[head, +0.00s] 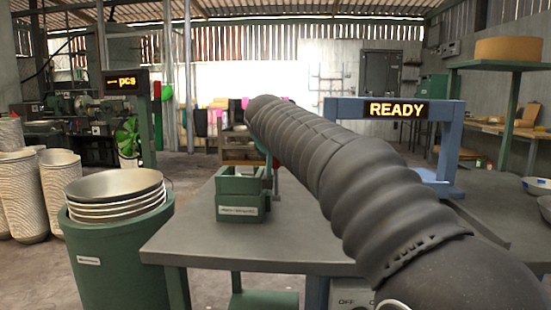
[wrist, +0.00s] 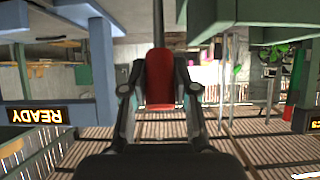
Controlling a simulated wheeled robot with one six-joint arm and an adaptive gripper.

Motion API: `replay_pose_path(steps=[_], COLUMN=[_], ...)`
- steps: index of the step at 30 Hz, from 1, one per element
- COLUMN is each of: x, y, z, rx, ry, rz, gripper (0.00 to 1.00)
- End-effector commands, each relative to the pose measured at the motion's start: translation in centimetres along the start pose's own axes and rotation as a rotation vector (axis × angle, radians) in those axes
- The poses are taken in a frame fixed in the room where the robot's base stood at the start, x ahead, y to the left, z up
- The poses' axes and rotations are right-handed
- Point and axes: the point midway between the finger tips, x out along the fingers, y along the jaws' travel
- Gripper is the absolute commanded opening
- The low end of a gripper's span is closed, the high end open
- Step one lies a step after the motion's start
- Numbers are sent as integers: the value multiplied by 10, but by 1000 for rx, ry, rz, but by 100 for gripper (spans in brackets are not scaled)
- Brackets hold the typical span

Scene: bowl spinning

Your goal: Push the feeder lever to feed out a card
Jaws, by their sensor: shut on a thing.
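The feeder is a green box (head: 240,195) with a white label, standing on the grey table in the head view. The lever has a red grip (wrist: 160,82) on a thin dark rod, seen in the wrist view, which is upside down. My gripper (wrist: 158,70) has its two fingers on either side of the red grip and is shut on it. In the head view my dark ribbed arm reaches across toward the feeder and hides most of the gripper and lever. I see no card.
The grey table (head: 210,240) is mostly bare at its front left. A green bin (head: 115,260) with stacked metal bowls (head: 115,187) stands left of it. A blue frame (head: 350,108) with a lit READY sign (head: 395,109) stands behind my arm. A "pcs" display (head: 126,82) stands at left.

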Motion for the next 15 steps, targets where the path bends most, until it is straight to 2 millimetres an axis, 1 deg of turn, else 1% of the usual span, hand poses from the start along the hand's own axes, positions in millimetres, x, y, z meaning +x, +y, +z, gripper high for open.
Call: replay_pose_path(steps=[7,15], x=[2,11], y=[0,0], z=[-2,-16], rx=[0,0], ry=[-3,-2], rz=[1,1], gripper=[6,6])
